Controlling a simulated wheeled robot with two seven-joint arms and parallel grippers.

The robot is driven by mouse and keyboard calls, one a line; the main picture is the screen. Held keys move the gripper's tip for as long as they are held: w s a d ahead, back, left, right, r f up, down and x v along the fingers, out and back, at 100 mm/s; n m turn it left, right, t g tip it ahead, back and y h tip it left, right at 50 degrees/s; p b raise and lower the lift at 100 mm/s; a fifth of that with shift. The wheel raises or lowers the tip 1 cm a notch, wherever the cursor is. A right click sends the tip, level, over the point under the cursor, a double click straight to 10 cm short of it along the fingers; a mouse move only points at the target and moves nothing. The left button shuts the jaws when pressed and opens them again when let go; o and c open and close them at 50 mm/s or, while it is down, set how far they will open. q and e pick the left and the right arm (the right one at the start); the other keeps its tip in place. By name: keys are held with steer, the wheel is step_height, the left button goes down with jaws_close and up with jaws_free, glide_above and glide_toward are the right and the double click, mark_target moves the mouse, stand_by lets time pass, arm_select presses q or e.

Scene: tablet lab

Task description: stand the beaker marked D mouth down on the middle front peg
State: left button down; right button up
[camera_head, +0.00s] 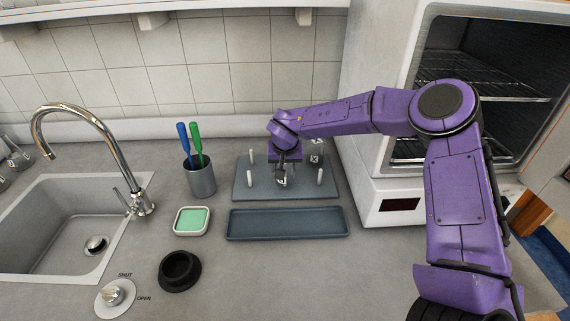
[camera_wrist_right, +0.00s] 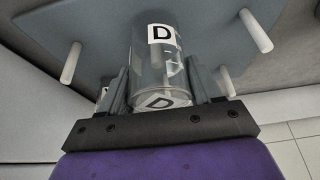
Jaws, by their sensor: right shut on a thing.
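The clear beaker marked D (camera_wrist_right: 156,62) is between the fingers of my right gripper (camera_wrist_right: 165,95) in the right wrist view, with a D label on its side and another on its base. The base faces the wrist, so the mouth points down toward the peg board. In the head view my right gripper (camera_head: 281,168) is shut on the beaker over the middle front of the grey peg board (camera_head: 245,191). A left front peg (camera_head: 250,178) and a right front peg (camera_head: 320,177) stand bare. The middle front peg is hidden; I cannot tell whether the beaker rests on it.
A labelled vessel (camera_head: 314,159) stands at the back right of the board. A shallow blue-grey tray (camera_head: 232,234) lies in front. A cup with two brushes (camera_head: 200,178) and a green sponge dish (camera_head: 192,220) are to the left. An open oven (camera_head: 385,212) stands right.

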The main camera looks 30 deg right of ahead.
steer(key=shift+w+f, duration=0.25)
steer(key=shift+s+r, duration=0.1)
steer(key=shift+s, duration=0.25)
steer(key=o, duration=1.3)
steer(key=shift+w+f, duration=0.2)
steer(key=shift+f, duration=0.05)
steer(key=shift+s+r, duration=0.1)
steer(key=b+v, duration=0.1)
steer(key=v, duration=0.9)
steer(key=shift+s+r, duration=0.15)
steer(key=shift+r, duration=0.1)
